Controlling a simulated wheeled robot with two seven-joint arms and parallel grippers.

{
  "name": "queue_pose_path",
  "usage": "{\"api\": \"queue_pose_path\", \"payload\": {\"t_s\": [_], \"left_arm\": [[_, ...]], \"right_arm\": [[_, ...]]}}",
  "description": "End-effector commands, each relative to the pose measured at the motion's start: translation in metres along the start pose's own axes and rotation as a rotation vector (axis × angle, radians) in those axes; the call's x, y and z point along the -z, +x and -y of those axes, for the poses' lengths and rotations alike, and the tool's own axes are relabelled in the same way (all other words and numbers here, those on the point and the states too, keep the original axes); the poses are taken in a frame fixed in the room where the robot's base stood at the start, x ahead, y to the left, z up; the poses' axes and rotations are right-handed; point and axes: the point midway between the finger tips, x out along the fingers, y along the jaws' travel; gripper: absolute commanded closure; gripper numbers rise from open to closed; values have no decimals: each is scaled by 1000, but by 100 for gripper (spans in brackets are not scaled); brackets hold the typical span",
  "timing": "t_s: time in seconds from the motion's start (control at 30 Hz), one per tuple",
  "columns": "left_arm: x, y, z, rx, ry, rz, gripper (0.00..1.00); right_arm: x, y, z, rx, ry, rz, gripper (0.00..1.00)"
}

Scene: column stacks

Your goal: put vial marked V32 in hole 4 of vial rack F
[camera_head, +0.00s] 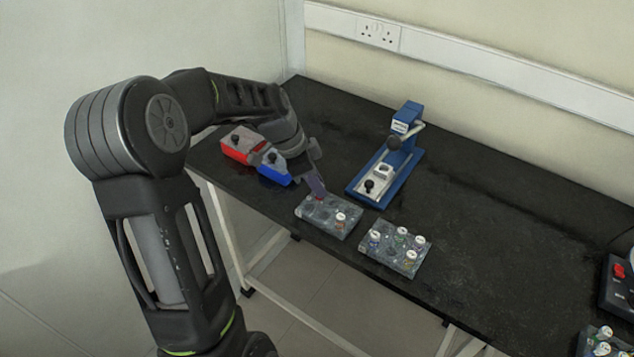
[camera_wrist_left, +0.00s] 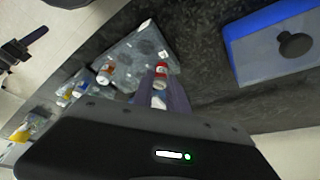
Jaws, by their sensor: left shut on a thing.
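My left gripper (camera_head: 318,192) reaches down over the grey vial rack nearest it (camera_head: 312,215). It is shut on a small vial (camera_wrist_left: 161,70) with a red band and a pale top, which shows between the fingers in the left wrist view. The vial's mark cannot be read. That rack, also in the left wrist view (camera_wrist_left: 130,56), holds one white-capped vial (camera_head: 341,217) near its right side; its other visible holes look empty. The fingers hide part of it. Whether the held vial's lower end is inside a hole cannot be told. Rack letters are not legible. My right gripper is not in view.
A second rack (camera_head: 388,257) with several white-capped vials stands just right of the first. A blue device (camera_head: 408,163) stands behind. Red (camera_head: 237,149) and blue (camera_head: 272,176) boxes lie left. Another filled rack (camera_head: 588,347) is at bottom right. The table's right middle is clear.

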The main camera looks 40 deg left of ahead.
Motion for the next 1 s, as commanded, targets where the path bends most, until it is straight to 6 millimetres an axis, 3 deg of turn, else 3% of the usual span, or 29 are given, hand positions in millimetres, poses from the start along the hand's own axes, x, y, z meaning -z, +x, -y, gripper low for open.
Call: {"api": "queue_pose_path", "payload": {"t_s": [0.53, 0.57, 0.6, 0.83, 1.0], "left_arm": [[-2, 6, 0, 0, 0, 0, 100], [-2, 6, 0, 0, 0, 0, 80], [-2, 6, 0, 0, 0, 0, 77], [-2, 6, 0, 0, 0, 0, 58], [-2, 6, 0, 0, 0, 0, 57]], "right_arm": [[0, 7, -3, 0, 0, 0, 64], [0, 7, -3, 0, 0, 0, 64], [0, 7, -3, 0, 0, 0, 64], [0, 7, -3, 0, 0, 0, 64], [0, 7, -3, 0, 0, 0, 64]]}}
